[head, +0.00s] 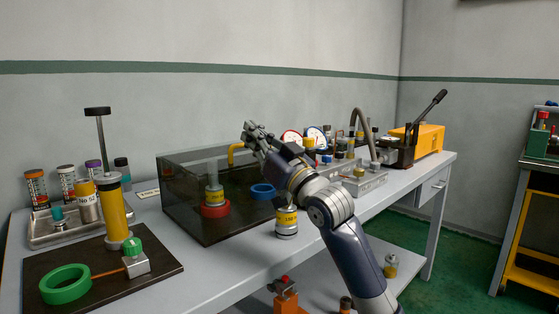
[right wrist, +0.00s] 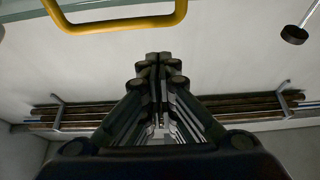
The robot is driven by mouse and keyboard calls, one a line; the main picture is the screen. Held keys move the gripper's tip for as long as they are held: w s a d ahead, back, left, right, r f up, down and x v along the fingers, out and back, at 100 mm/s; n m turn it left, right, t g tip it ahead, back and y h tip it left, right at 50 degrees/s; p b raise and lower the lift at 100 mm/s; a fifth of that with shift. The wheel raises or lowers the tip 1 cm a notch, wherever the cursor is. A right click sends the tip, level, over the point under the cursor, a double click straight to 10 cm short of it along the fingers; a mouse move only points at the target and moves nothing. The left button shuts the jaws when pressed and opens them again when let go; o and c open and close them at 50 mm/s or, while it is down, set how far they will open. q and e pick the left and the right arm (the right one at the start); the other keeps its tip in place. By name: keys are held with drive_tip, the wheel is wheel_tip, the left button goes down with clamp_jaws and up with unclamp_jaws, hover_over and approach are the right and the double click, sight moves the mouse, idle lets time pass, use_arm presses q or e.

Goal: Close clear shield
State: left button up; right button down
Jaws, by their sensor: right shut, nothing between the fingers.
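The clear shield (head: 183,180) is a smoky transparent box on a dark base, left of centre on the bench in the head view. Its yellow handle (head: 234,153) is near the top, and a yellow handle bar (right wrist: 115,22) also crosses the top of the right wrist view. Through the shield I see a post on a red ring (head: 214,209) and a blue ring (head: 262,191). My right gripper (head: 250,128) is shut and empty, just right of the handle and apart from it. Its closed fingers (right wrist: 160,62) point past the bar. My left gripper is out of view.
A dark board (head: 70,262) with a yellow cylinder (head: 114,216) and green ring (head: 66,284) lies at the front left. A small jar (head: 287,222) stands by the bench's front edge. Gauges (head: 317,136) and a yellow machine (head: 424,140) stand to the right.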

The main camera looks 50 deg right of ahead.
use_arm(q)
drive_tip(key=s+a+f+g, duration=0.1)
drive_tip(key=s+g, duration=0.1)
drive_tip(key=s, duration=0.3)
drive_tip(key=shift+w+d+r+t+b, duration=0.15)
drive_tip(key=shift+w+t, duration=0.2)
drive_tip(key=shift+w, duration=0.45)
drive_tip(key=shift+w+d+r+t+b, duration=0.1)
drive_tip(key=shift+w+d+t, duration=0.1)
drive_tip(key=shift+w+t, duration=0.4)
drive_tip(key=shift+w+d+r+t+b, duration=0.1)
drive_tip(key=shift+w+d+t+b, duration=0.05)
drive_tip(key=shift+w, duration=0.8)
use_arm(e)
drive_tip(key=d+f+v, duration=0.1)
drive_tip(key=v, duration=0.8)
drive_tip(key=shift+w+a+f, duration=0.2)
drive_tip(key=shift+a+f, duration=0.1)
drive_tip(key=shift+a, duration=0.2)
